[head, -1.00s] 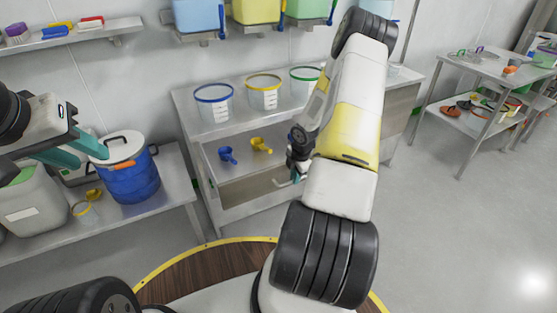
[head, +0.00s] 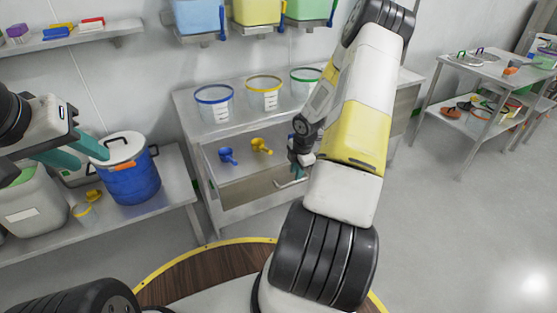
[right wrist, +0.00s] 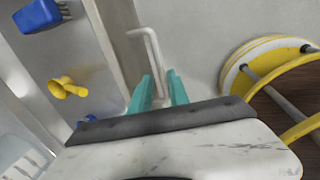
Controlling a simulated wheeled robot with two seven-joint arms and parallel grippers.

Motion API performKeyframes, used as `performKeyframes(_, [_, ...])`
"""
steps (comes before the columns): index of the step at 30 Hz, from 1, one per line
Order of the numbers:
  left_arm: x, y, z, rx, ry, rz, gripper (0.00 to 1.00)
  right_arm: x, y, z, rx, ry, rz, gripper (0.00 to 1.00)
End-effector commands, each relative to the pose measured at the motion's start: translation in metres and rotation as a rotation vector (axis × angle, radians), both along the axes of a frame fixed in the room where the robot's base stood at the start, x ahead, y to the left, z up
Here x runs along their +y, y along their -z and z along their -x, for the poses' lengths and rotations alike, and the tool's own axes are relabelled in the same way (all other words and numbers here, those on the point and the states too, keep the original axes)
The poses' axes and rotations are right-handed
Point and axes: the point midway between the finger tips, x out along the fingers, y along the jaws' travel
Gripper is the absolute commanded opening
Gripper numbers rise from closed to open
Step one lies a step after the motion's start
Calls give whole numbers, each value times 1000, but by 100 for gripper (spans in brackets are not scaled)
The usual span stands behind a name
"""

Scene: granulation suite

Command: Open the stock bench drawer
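The stock bench (head: 185,110) stands in the middle of the head view, with a grey level holding scoops below its top. A pale bent bar handle (head: 292,183) sticks out at its front; it also shows in the right wrist view (right wrist: 150,50). My right gripper (head: 297,172) is at the handle, partly hidden by my arm. In the right wrist view its teal fingers (right wrist: 160,90) are apart, with the handle's end between them; contact cannot be told. I cannot tell how far the drawer is out. My left gripper (head: 82,154) is open and empty near the blue drum.
A blue scoop (head: 227,155) and a yellow scoop (head: 261,146) lie in the bench. Several clear buckets (head: 214,104) stand on top. A blue drum (head: 133,181) stands on a low table at left. Open floor (head: 440,220) lies to the right.

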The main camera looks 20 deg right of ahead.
Motion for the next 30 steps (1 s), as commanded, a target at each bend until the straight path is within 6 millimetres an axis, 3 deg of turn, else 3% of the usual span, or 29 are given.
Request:
performKeyframes(3, [0,0,0,0,0,0,36,-1,-20,4,-2,1,1,22])
performKeyframes(7, [0,0,0,0,0,0,36,-1,-33,7,0,2,1,22])
performKeyframes(24, [0,0,0,0,0,0,36,0,-39,7,0,3,1,22])
performKeyframes(27, [0,0,0,0,0,0,36,3,-55,6,-2,39,13,22])
performKeyframes(30, [0,0,0,0,0,0,36,10,-93,6,-13,132,35,22])
